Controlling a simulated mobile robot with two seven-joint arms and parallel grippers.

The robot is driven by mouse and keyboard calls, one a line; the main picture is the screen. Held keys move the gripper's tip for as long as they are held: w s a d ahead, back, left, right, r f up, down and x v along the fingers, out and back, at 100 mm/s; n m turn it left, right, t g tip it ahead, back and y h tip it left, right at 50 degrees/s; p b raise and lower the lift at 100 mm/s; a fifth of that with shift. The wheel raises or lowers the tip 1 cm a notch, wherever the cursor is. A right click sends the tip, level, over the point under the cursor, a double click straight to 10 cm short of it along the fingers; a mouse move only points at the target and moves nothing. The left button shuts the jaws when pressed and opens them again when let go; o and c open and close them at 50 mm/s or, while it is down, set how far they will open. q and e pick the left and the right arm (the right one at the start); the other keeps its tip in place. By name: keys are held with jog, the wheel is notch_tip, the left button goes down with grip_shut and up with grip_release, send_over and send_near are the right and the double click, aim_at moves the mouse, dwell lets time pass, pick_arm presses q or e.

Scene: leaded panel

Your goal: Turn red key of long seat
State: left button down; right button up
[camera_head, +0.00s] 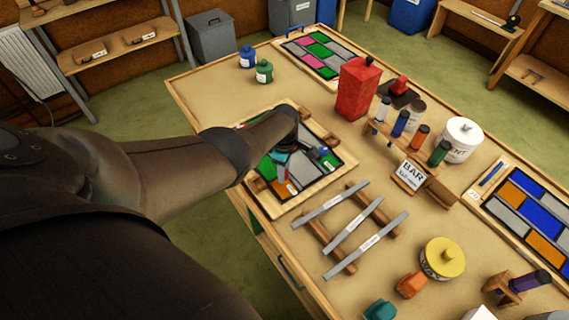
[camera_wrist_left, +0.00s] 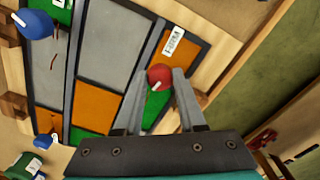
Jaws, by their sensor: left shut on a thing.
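A wood-framed leaded panel (camera_head: 323,187) with grey, green and orange panes lies on the bench under my left arm. In the left wrist view, a round red key (camera_wrist_left: 160,76) with a white mark on top sits by the orange and green panes. My left gripper (camera_wrist_left: 160,82) is shut on the red key, one finger on each side. In the head view, my left gripper (camera_head: 281,160) points down over the panel, and the red key is hidden there. A blue key (camera_wrist_left: 35,24) shows at the upper left of the left wrist view. My right gripper is not in view.
Metal bars (camera_head: 362,230) on wooden rests lie beside the panel. A red can (camera_head: 357,90), a rack of coloured handles (camera_head: 400,125) and a white tin (camera_head: 461,140) stand behind. A yellow-topped tin (camera_head: 443,257) is near the front. Bare bench lies left of the panel.

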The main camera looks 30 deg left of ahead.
pick_arm(q)
jog(key=shift+a, duration=0.15)
jog(key=c, duration=0.5)
grip_release()
jog(key=shift+r, duration=0.1)
notch_tip(320, 180, up, 3)
jog(key=shift+r+p, duration=0.1)
jog(key=shift+p, duration=1.15)
jog(key=shift+r, duration=0.95)
notch_tip(320, 180, up, 10)
jog(key=shift+s, duration=0.1)
